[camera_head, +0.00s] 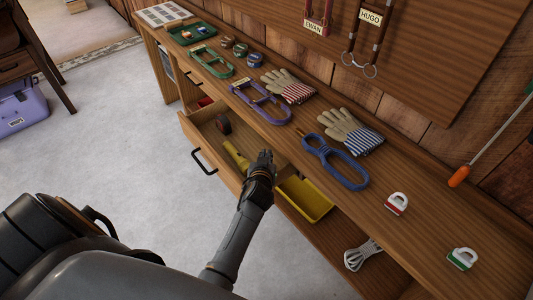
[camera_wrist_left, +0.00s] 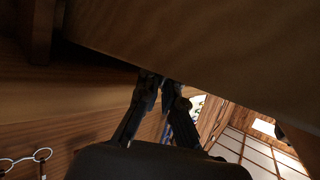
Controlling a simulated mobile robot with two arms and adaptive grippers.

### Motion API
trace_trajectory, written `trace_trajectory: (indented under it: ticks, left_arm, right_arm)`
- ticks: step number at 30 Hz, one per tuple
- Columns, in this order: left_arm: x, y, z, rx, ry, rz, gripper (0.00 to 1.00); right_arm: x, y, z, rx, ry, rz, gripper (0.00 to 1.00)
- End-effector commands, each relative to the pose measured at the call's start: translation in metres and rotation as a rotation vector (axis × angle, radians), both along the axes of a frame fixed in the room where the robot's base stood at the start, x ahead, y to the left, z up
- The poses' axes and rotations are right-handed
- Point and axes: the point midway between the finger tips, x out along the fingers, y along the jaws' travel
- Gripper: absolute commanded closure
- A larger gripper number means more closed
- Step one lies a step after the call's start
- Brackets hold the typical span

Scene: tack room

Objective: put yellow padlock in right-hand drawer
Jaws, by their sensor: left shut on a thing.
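My left gripper (camera_head: 265,160) is at the right end of an open wooden drawer (camera_head: 190,129), close to the bench front. Its fingers also show in the left wrist view (camera_wrist_left: 164,92), close together against a dark wooden surface. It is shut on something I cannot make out. I cannot pick out a yellow padlock in either view. The open drawer has a black handle (camera_head: 204,161) and holds a dark round roll (camera_head: 223,124) and a yellow, torch-like thing (camera_head: 237,156), partly beside my gripper. My right gripper is not in view.
On the bench lie a red-and-white padlock (camera_head: 397,204), a green-and-white padlock (camera_head: 462,259), striped gloves (camera_head: 352,133) and several coloured clamp-like frames.

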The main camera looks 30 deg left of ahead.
Motion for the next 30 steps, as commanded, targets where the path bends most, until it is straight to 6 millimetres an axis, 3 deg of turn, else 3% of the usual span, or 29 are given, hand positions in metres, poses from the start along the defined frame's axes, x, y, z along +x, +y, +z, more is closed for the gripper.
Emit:
trace_trajectory:
  ticks: [5, 12, 15, 30]
  left_arm:
    - [0.004, 0.000, -0.011, 0.000, -0.003, -0.002, 1.00]
    - [0.039, 0.016, -0.009, 0.003, -0.003, -0.002, 1.00]
    - [0.038, 0.015, -0.022, 0.000, 0.000, -0.002, 1.00]
    - [0.037, 0.015, -0.030, 0.000, -0.001, -0.001, 1.00]
  right_arm:
    - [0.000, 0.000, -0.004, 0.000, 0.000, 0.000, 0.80]
    - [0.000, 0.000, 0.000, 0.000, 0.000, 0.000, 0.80]
    - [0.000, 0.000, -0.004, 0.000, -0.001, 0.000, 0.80]
    - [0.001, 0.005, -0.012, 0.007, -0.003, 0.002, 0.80]
